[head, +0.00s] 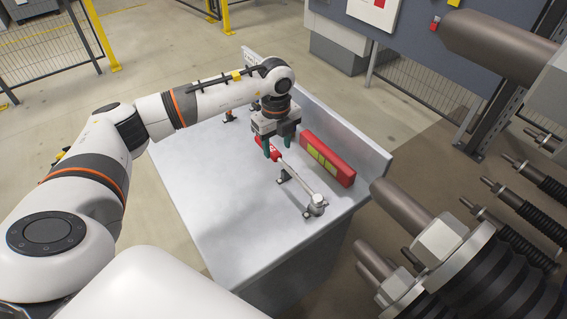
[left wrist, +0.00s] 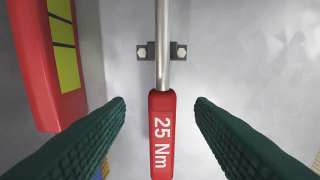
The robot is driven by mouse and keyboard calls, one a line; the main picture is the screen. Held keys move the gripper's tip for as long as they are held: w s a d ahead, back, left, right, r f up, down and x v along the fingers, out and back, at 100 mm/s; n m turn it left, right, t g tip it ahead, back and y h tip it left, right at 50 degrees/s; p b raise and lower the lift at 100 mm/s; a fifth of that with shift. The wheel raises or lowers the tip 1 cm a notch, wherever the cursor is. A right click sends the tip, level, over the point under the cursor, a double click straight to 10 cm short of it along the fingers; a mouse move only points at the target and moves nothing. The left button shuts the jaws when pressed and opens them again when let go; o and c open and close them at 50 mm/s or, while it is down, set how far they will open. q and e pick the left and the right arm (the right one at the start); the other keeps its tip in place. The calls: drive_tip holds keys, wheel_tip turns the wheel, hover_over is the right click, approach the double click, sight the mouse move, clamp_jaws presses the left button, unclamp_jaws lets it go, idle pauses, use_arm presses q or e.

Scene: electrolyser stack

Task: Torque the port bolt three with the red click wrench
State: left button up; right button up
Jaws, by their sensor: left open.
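The red click wrench (head: 300,174) lies on the grey bench, with its red handle under my left gripper and its metal head toward the near right. In the left wrist view its red handle (left wrist: 162,135) reads "25 Nm", and its shaft rests across a small dark bracket. My left gripper (head: 279,149) is open above the handle. Its green fingers stand on both sides of the handle, apart from it, in the left wrist view (left wrist: 160,104). Large bolts with hex nuts (head: 440,238) show on the stack at right; I cannot tell which is port bolt three.
A red box with yellow-green panels (head: 328,159) stands beside the wrench. The bench (head: 205,198) has a raised back edge and clear surface to the left and front. Several threaded rods (head: 500,195) stick out from the stack at right. Yellow-posted fencing stands behind.

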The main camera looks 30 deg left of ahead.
sight(276, 153)
use_arm(q)
wheel_tip(276, 153, down, 5)
drive_tip(key=shift+a+p, duration=0.15)
drive_tip(key=shift+p, duration=0.15)
drive_tip(key=shift+r, duration=0.1)
clamp_jaws()
